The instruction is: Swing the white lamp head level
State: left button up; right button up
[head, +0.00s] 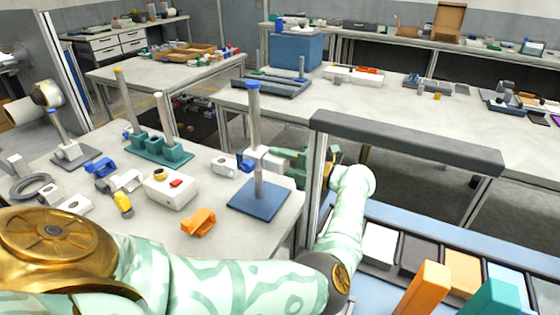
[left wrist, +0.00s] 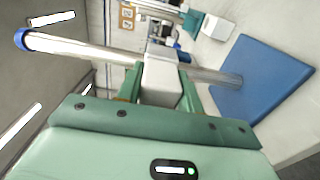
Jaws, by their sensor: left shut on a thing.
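The white lamp head (head: 268,160) is on an upright metal post (head: 254,115) with a blue cap, standing on a square blue base (head: 258,199). A blue part (head: 245,161) sits at the head's left side. My left gripper (head: 285,160) reaches it from the right and is shut on the white head. In the left wrist view the white head (left wrist: 162,78) is between the green fingers, with the blue base (left wrist: 262,76) at right. The fingers partly hide the head, so I cannot tell its exact tilt. My right gripper is not in view.
On the same table are an orange clamp (head: 198,222), a white box with a red button (head: 170,189), a teal stand (head: 160,150) and a small white fitting (head: 223,167). A dark grey bar (head: 405,140) on metal posts stands right of my left forearm.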

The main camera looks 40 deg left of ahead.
pick_arm(q)
jog(key=o, duration=1)
jog(key=shift+w, duration=0.1)
jog(key=shift+d, duration=0.15)
jog(key=b+v, duration=0.3)
jog(key=v, duration=1.3)
jog(key=shift+d+b, duration=0.1)
jog(key=shift+b, duration=0.3)
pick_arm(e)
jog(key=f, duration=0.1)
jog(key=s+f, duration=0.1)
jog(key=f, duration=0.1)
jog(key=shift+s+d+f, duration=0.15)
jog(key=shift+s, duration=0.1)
